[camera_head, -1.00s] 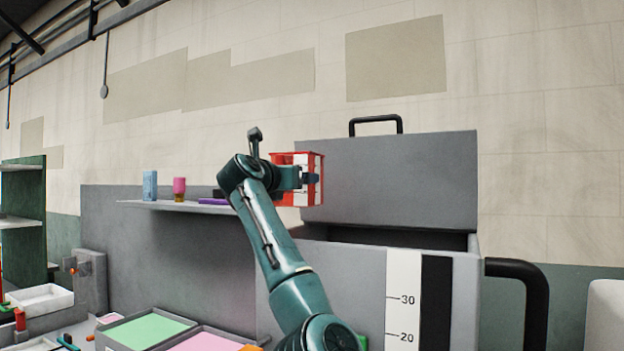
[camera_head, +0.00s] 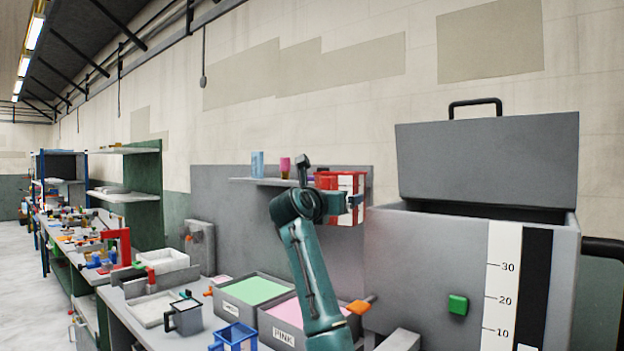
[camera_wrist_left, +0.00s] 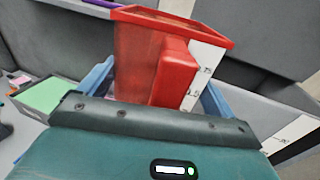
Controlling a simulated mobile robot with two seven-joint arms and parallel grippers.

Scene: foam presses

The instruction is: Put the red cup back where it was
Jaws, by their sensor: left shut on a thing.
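The red cup (camera_head: 326,181) is a squarish red vessel with a white scale strip. My left gripper (camera_head: 345,204) is shut on it and holds it up in the air, left of the big grey press box. In the left wrist view the cup (camera_wrist_left: 140,50) stands between the two blue fingers of the gripper (camera_wrist_left: 155,92), its open rim upward and its red handle block toward me. The cup's base is hidden behind the gripper body. My right gripper is not in view.
A wall shelf (camera_head: 240,181) carries a blue cup (camera_head: 257,164) and a pink cup (camera_head: 285,168). The press box (camera_head: 430,270) with its raised lid (camera_head: 490,160) stands right. Below are green (camera_head: 253,290) and pink-filled trays, a grey jug (camera_head: 185,317) and a blue frame (camera_head: 235,335).

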